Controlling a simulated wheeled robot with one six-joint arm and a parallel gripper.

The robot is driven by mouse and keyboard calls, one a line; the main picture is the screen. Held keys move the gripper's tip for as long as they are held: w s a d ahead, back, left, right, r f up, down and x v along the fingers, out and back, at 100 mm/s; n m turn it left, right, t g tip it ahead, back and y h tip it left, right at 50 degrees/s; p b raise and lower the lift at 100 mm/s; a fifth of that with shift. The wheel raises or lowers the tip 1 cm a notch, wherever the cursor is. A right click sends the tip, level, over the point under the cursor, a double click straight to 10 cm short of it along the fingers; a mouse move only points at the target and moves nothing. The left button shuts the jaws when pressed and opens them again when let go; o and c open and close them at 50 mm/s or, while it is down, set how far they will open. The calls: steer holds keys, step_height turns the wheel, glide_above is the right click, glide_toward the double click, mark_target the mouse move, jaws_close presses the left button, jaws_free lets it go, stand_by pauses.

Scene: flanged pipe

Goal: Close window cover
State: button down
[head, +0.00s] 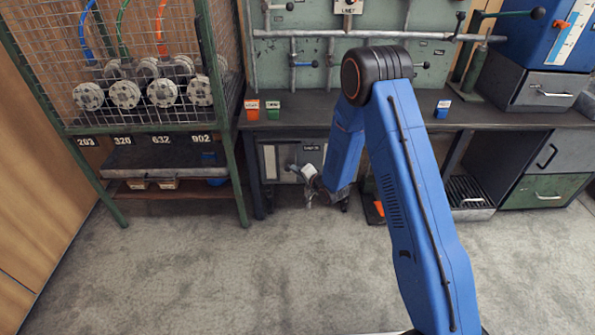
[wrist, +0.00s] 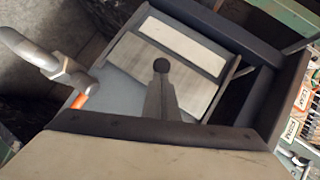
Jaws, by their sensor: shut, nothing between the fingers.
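My gripper (head: 308,196) is small in the head view. It hangs low at the end of my blue arm, in front of a grey cabinet under the bench, shut and empty. The cabinet front carries a pale panel (head: 270,160); I cannot tell for certain which part is the window cover. In the wrist view a dark frame (wrist: 150,131) with a beige face crosses the bottom. Contact with the gripper cannot be made out.
A bent grey metal tube (wrist: 32,50) is at the left of the wrist view. The dark bench top (head: 330,112) overhangs the cabinet. A wire-mesh rack (head: 140,45) stands left; drawers (head: 545,190) stand right. The carpet (head: 230,275) in front is clear.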

steer(key=a, duration=0.8)
steer(key=shift+a, duration=0.2)
steer(key=shift+r, duration=0.1)
